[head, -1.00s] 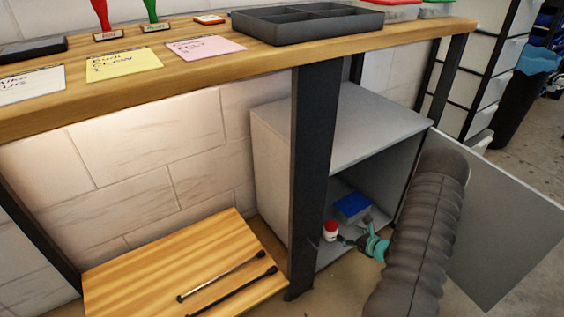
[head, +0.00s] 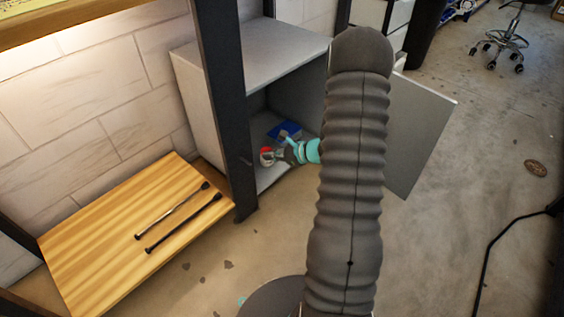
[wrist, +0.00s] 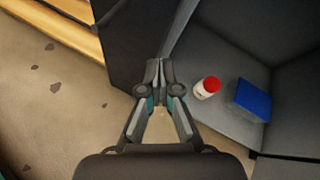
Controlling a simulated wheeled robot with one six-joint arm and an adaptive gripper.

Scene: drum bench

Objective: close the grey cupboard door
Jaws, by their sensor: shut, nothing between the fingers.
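The grey cupboard (head: 255,55) stands under the bench with its front open. Its grey door (head: 418,132) stands swung wide open on the right, partly hidden behind my arm. My gripper (head: 279,155) is at the cupboard's open front, left of the door and apart from it. In the wrist view my gripper (wrist: 158,72) is shut and empty, pointing past the dark bench leg toward the opening. The door cannot be made out in the wrist view. The door's hinge side is hidden by my arm in the head view.
A white bottle with a red cap (wrist: 207,87) and a blue box (wrist: 251,101) are inside the cupboard. The dark bench leg (head: 228,110) stands at its left front. A wooden board (head: 90,235) holds two dark rods.

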